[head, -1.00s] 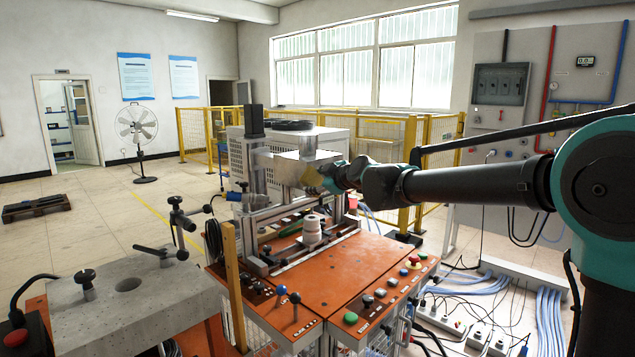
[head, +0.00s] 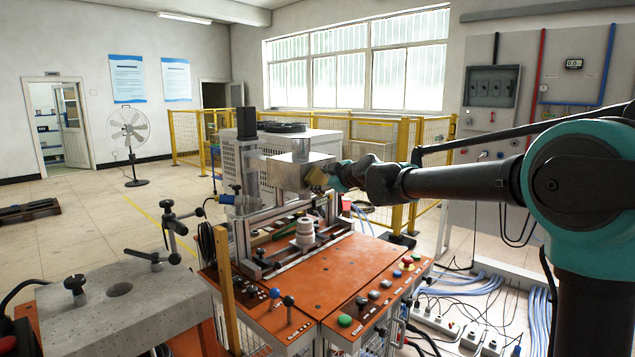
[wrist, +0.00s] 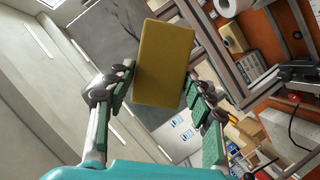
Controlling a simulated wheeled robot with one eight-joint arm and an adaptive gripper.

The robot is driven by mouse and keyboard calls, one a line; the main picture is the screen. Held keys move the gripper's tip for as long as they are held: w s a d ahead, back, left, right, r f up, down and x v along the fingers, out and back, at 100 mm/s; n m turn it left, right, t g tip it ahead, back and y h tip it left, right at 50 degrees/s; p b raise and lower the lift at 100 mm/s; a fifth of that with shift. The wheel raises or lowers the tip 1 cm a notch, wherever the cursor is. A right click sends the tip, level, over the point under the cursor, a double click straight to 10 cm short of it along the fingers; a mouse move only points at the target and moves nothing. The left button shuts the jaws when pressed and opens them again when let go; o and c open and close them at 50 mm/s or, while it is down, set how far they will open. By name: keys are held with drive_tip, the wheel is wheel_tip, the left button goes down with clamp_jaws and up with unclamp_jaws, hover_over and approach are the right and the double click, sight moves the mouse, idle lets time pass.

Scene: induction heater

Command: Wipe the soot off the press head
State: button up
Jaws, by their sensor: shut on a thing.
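The press head (head: 289,172) is a pale metal block on the upper part of the orange machine. In the wrist view the grey press head (wrist: 100,45) fills the area behind the sponge, with thin dark streaks near its top. My gripper (head: 333,178) is shut on a yellow sponge (head: 316,178) at the right end of the block's front. The sponge (wrist: 163,62) stands out between the fingers of my gripper (wrist: 160,88) in the wrist view. It overlaps the block in both views; I cannot tell whether they touch. The sponge hides part of the block's face.
A grey stone-like slab (head: 130,305) with clamps is at left front. Yellow fencing (head: 400,170) stands behind the arm.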

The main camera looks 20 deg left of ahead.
sight(303, 183)
drive_tip(key=shift+w+d, duration=0.55)
drive_tip(key=shift+w, duration=0.9)
drive_tip(key=shift+w+d, duration=0.6)
drive_tip(key=shift+w, duration=0.9)
drive_tip(key=shift+w+d, duration=0.55)
drive_tip(key=shift+w, duration=0.9)
drive_tip(key=shift+s, duration=0.15)
drive_tip(key=shift+s+a, duration=0.3)
drive_tip(key=shift+s, duration=0.55)
drive_tip(key=shift+s+a, duration=0.3)
drive_tip(key=shift+s, duration=0.55)
drive_tip(key=shift+s+a, duration=0.75)
drive_tip(key=shift+s, duration=0.9)
drive_tip(key=shift+s+a, duration=0.7)
drive_tip(key=shift+s, duration=0.95)
drive_tip(key=shift+s+a, duration=0.75)
drive_tip(key=shift+s, duration=0.9)
drive_tip(key=shift+d, duration=0.1)
drive_tip(key=shift+s+d, duration=0.35)
drive_tip(key=shift+d, duration=0.55)
drive_tip(key=shift+s+d, duration=0.4)
drive_tip(key=shift+d, duration=0.5)
drive_tip(key=shift+s+d, duration=0.35)
drive_tip(key=shift+d, duration=0.55)
